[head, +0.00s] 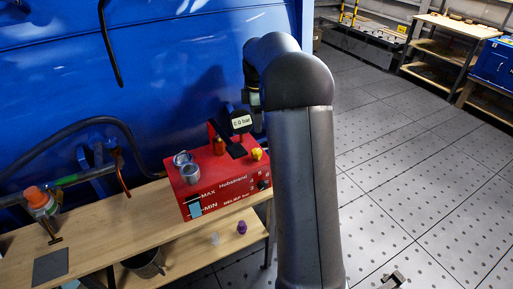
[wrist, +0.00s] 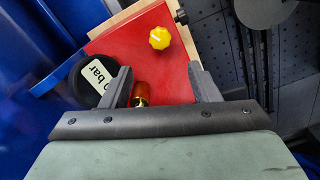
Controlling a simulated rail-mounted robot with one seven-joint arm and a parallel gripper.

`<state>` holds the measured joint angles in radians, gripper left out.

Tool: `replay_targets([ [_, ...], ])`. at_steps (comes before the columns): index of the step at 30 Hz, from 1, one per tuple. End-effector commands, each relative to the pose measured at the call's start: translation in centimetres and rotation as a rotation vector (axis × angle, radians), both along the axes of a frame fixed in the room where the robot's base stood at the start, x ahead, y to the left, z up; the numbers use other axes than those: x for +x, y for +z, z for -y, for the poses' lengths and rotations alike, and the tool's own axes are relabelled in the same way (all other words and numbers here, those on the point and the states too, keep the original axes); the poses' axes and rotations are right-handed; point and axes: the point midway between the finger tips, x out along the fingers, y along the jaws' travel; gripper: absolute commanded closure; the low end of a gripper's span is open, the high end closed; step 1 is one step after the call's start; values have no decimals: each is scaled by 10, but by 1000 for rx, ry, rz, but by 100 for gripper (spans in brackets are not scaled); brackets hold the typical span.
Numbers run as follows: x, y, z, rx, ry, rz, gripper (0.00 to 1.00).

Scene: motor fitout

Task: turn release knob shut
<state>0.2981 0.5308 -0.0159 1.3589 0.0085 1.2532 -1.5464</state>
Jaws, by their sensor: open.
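A lobed yellow knob (head: 257,154) sits on the top of the red pump box (head: 222,186), near its right end. In the wrist view the yellow knob (wrist: 160,38) shows beyond the fingertips, in line with the gap between them and apart from both. My gripper (wrist: 160,78) is open and empty above the red top (wrist: 120,42). An orange and brass fitting (wrist: 140,95) shows between the fingers, close to the left one.
A black gauge reading in bar (wrist: 95,80) stands close beside the left finger; it also shows in the head view (head: 241,121). Grey cylinders (head: 188,170) are at the box's left. The wooden bench (head: 120,220) holds the box. A blue wall (head: 170,80) rises behind.

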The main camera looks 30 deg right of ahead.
Motion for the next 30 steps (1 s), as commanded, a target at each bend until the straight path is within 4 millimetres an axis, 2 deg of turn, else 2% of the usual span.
replay_targets([
  [1,-1,-12,0,2,0,-5,45],
  [9,-1,-71,-1,0,-1,-3,45],
  [15,0,-104,0,0,-1,-2,45],
  [21,0,-121,-1,0,-1,0,45],
  [30,0,-123,0,0,-1,1,45],
])
